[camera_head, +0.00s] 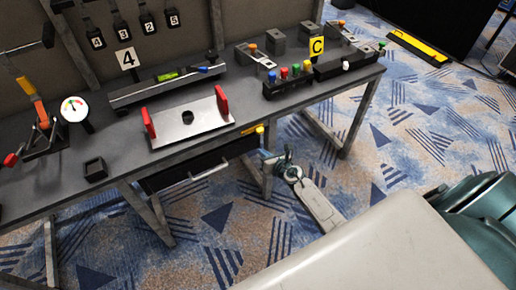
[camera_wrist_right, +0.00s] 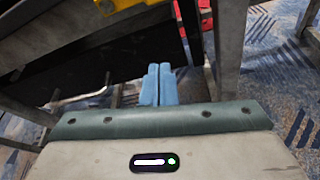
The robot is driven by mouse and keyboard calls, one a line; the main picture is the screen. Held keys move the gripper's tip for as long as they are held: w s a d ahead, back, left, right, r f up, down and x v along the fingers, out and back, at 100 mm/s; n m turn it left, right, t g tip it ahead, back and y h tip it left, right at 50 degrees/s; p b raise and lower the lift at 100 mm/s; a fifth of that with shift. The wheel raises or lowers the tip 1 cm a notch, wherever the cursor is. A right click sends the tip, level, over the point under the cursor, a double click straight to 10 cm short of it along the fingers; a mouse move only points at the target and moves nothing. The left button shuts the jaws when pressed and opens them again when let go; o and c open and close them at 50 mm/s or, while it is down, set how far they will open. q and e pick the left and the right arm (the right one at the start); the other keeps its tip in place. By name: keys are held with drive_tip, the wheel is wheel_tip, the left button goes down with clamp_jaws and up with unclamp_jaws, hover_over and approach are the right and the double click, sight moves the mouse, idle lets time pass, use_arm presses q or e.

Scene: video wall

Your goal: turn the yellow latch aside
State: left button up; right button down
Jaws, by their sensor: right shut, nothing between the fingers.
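The yellow latch (camera_head: 259,129) sits at the front edge of the workbench, by the right end of the drawer. In the right wrist view a yellow part (camera_wrist_right: 122,6), which looks like the latch, shows at the top edge, partly cut off. My right gripper (camera_wrist_right: 159,68) is shut, its two blue fingers together with nothing between them. In the head view the right gripper (camera_head: 286,158) is below the bench top, a little below and right of the latch, and looks apart from it. My left gripper is not in view.
The dark drawer (camera_head: 200,163) with a light handle hangs under the bench top (camera_head: 60,183). A bench leg (camera_head: 358,118) stands to the right. A metal plate with red handles (camera_head: 188,120) lies on top above the drawer. Patterned carpet is open in front.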

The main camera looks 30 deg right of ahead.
drive_tip(key=v, duration=0.4)
drive_tip(key=p+v, duration=0.1)
drive_tip(key=shift+s+a+r, duration=0.15)
drive_tip(key=shift+s+a, duration=0.05)
drive_tip(key=shift+s, duration=0.2)
drive_tip(key=s+d+f+m+g+h, duration=0.25)
drive_tip(key=s+f+m+g, duration=0.35)
drive_tip(key=s+f+m, duration=1.6)
drive_tip(key=s+a+f+m+g, duration=0.1)
drive_tip(key=s+f+m, duration=0.3)
drive_tip(key=s, duration=0.4)
drive_tip(key=s+a+f+m+g, duration=0.2)
drive_tip(key=s+f+m+g, duration=0.1)
drive_tip(key=s, duration=0.6)
drive_tip(key=s+a+f+m+g, duration=0.1)
drive_tip(key=s+f+m+g, duration=0.1)
drive_tip(key=s+f+m, duration=0.3)
drive_tip(key=s+f, duration=0.1)
drive_tip(key=s, duration=0.3)
drive_tip(key=shift+a+f+g, duration=0.25)
drive_tip(key=shift+f+g, duration=0.15)
drive_tip(key=shift+w, duration=0.1)
